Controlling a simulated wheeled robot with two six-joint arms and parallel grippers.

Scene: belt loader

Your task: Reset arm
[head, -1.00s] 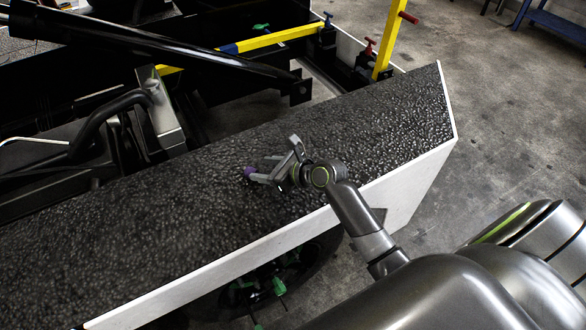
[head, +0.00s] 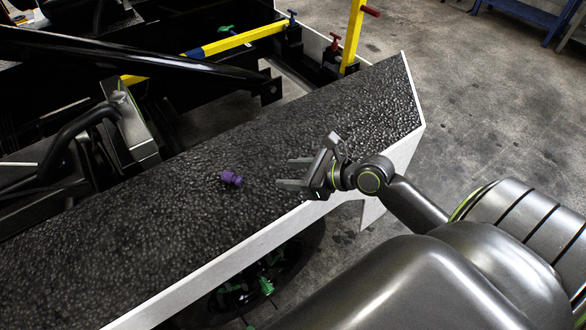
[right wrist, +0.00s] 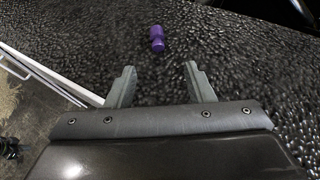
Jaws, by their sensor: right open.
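My right gripper (head: 287,173) is open and empty over the dark textured top (head: 330,120) of the loader's fender. A small purple piece (head: 231,178) lies on that top, a short way left of the fingertips and apart from them. In the right wrist view the purple piece (right wrist: 157,38) lies beyond the gap between the two open fingers (right wrist: 158,82). My left gripper is not in view.
A white edge (head: 235,262) runs along the near side of the fender. A yellow bar (head: 235,40) and a yellow post (head: 353,38) stand behind it. A black cylinder (head: 140,55) crosses the upper left. Concrete floor is open at right.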

